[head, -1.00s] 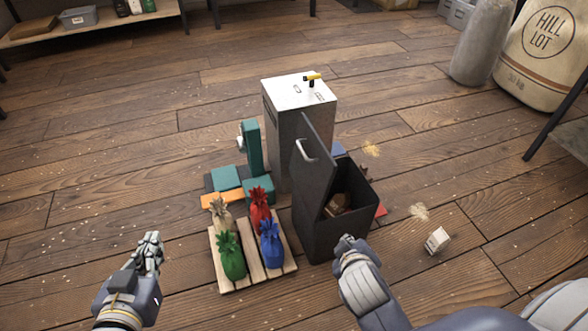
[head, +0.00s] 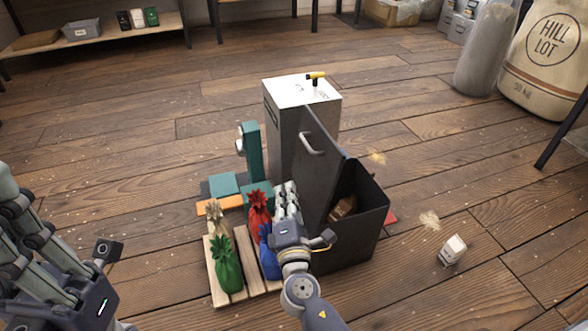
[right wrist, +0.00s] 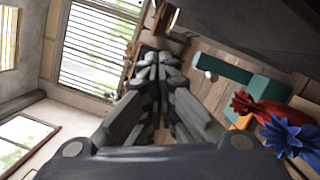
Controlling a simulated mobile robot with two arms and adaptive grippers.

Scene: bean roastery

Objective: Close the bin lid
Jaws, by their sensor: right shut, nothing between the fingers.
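The dark bin (head: 358,238) stands on the floor at the middle right of the head view, with brown stuff inside. Its lid (head: 325,176) stands up, open, along the bin's left side, with a pale handle (head: 312,145) on its outer face. My right gripper (head: 286,188) is shut and empty, left of the lid, above the sacks; I cannot tell if it touches the lid. In the right wrist view its fingers (right wrist: 158,62) are together, with a dark panel (right wrist: 245,30) at upper right. My left gripper (head: 45,238) is at the left edge, partly cut off.
A pallet (head: 246,252) holds a green sack (head: 226,265), a red sack (head: 259,207), a tan sack and a blue sack. A grey cabinet (head: 288,125) with a white top stands behind the bin. A small white block (head: 453,250) lies on the floor at right.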

